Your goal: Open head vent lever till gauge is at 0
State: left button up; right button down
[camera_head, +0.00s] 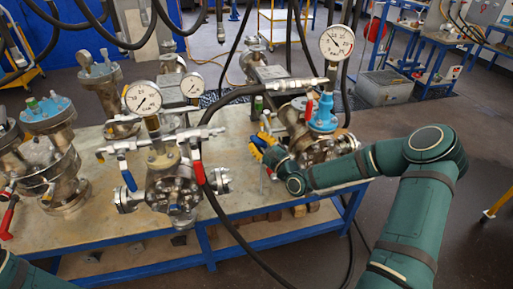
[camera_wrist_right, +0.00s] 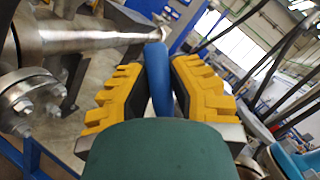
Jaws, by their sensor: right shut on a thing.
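My right gripper (camera_head: 262,147) has yellow padded fingers and is at the front left side of the right-hand flanged vessel (camera_head: 318,147). In the right wrist view the gripper (camera_wrist_right: 157,90) is shut on a blue lever handle (camera_wrist_right: 157,75), which stands upright between the pads. In the head view the fingers hide most of that lever. A round white pressure gauge (camera_head: 337,42) stands above this vessel; its needle is dark and its numbers are too small to read. A red lever (camera_head: 309,109) hangs below the gauge's pipe. My left gripper is out of view.
The middle vessel (camera_head: 172,186) has its own gauge (camera_head: 143,97), a blue lever (camera_head: 129,180) and a red lever (camera_head: 199,172). More vessels stand at the left of the table (camera_head: 100,232). A black hose (camera_head: 222,208) runs across the front.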

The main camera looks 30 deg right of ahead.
jog(key=shift+s+d+r+m+t+h, duration=0.15)
jog(key=shift+d+r+m+t, duration=0.1)
jog(key=shift+m, duration=0.3)
jog(key=shift+w+d+r+m+t+h, duration=0.15)
jog(key=shift+d+m+t, duration=0.1)
jog(key=shift+m, duration=0.3)
jog(key=m, duration=0.1)
jog(key=d+m+b, duration=0.1)
jog(key=m+t+h, duration=0.1)
jog(key=shift+s+d+r, duration=0.25)
jog(key=shift+r, duration=0.05)
jog(key=shift+s+d+r+m+t+h+b, duration=0.15)
jog(key=shift+d+m+h+b, duration=0.3)
jog(key=shift+m, duration=0.6)
jog(key=shift+s+d+r+m+t+h+b, duration=0.1)
jog(key=shift+d+m+t+h+b, duration=0.2)
jog(key=shift+m+h, duration=0.5)
jog(key=shift+s+d+r+m+t+h+b, duration=0.2)
jog(key=shift+d+m+b, duration=0.25)
jog(key=shift+m, duration=0.8)
jog(key=shift+w+f, duration=0.1)
jog(key=shift+w, duration=0.05)
jog(key=c, duration=0.9)
grip_release()
jog(key=shift+o, duration=0.2)
